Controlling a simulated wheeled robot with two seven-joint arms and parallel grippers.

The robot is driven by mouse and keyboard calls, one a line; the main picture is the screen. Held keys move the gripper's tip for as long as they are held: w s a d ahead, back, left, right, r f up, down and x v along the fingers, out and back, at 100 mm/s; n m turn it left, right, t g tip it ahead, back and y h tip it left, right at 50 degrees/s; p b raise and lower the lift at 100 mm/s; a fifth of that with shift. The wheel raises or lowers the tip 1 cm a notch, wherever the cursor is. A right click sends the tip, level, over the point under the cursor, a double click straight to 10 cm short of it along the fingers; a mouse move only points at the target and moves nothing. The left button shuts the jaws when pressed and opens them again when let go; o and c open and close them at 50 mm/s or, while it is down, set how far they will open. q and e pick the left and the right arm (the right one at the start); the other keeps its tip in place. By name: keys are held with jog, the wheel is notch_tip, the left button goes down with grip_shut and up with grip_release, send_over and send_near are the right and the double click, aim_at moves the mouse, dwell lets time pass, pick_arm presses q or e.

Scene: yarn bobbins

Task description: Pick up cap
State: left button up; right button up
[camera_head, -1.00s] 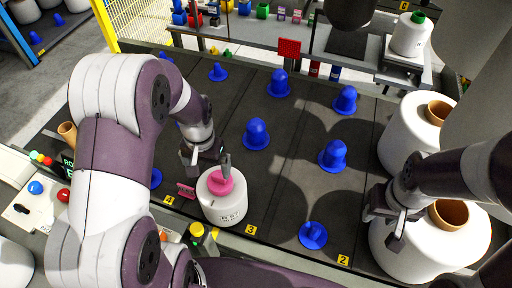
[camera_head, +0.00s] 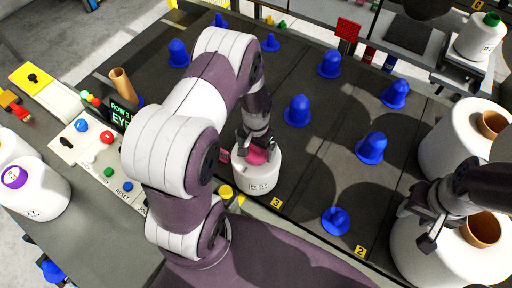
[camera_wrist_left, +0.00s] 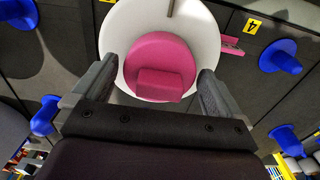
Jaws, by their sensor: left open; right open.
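A pink cap (camera_head: 255,154) sits on top of a white yarn bobbin (camera_head: 258,178) on the dark table. In the left wrist view the pink cap (camera_wrist_left: 160,68) is round with a raised block. It lies between the two fingers of my left gripper (camera_wrist_left: 158,88). My left gripper (camera_head: 258,146) is open and over the cap, with a finger on each side; I cannot tell whether they touch it. The fingers and wrist hide part of the cap in the head view. My right gripper (camera_head: 424,220) is open and empty beside the large white bobbins at the right.
Several blue pegs (camera_head: 297,111) stand on the table around the bobbin. Large white bobbins (camera_head: 462,138) with brown cores stand at the right. A control panel (camera_head: 105,150) with buttons is at the left. A bobbin with a green top (camera_head: 483,38) stands at the back right.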

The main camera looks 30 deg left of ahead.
pick_arm(q)
jog(key=c, duration=0.8)
jog(key=shift+c, duration=0.2)
jog(key=shift+w+r, duration=0.15)
jog(key=shift+r, duration=0.4)
notch_tip(320, 180, up, 3)
jog(key=shift+f, duration=0.1)
jog(key=s+d+r, duration=0.1)
jog(key=d+r, duration=0.2)
jog(key=d, duration=0.2)
jog(key=s+d+r+b, duration=0.1)
jog(key=d+r, duration=0.3)
jog(key=d, duration=0.2)
jog(key=shift+s+d, duration=0.2)
jog(key=shift+d, duration=0.05)
jog(key=shift+r, duration=0.1)
